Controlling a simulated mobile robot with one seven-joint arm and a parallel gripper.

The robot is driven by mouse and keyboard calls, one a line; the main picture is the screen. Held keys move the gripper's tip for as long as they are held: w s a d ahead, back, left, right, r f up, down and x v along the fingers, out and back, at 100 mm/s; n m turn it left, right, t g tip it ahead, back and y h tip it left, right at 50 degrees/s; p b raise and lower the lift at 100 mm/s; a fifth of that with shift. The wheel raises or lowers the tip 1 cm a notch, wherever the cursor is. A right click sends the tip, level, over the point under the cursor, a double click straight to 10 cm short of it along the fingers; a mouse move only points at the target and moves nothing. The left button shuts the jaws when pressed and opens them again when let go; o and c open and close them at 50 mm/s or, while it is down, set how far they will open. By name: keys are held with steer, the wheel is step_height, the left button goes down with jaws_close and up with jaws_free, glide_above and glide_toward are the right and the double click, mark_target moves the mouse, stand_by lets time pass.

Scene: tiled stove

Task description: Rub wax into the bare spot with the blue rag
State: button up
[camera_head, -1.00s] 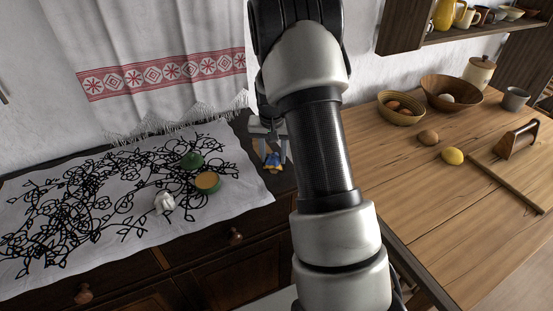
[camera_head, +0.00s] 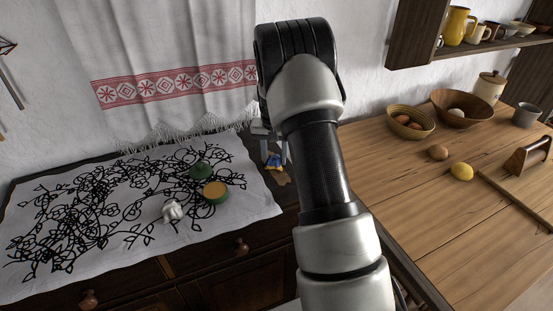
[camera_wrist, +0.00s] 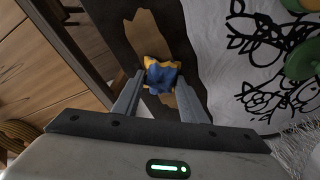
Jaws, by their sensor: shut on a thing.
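My gripper (camera_wrist: 161,90) is shut on the blue rag (camera_wrist: 160,76), which is bunched between the fingertips in the wrist view. Yellow-orange wax or cloth shows around the rag's edges. The rag is over the bare spot (camera_wrist: 186,100), a light brown patch on the dark chest top; I cannot tell whether it is pressed on it. In the head view the rag (camera_head: 273,161) shows below my arm, with the bare spot (camera_head: 283,180) just in front of it. An open green tin of yellowish wax (camera_head: 215,191) stands on the white cloth, its green lid (camera_head: 201,170) behind it.
A white knotted bundle (camera_head: 172,210) lies on the embroidered cloth (camera_head: 110,225) left of the tin. The wooden table (camera_head: 420,205) at right bears bowls, a lemon (camera_head: 461,172) and a potato-like item (camera_head: 437,152). A fringed towel (camera_head: 160,60) hangs behind the chest.

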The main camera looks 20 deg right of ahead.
steer(key=shift+w+a+r+p, duration=0.1)
steer(key=shift+w+p, duration=0.1)
steer(key=shift+w, duration=1.65)
steer(key=shift+w+a+p, duration=0.1)
steer(key=shift+w+p, duration=0.1)
steer(key=shift+w, duration=3.15)
steer(key=shift+f, duration=0.2)
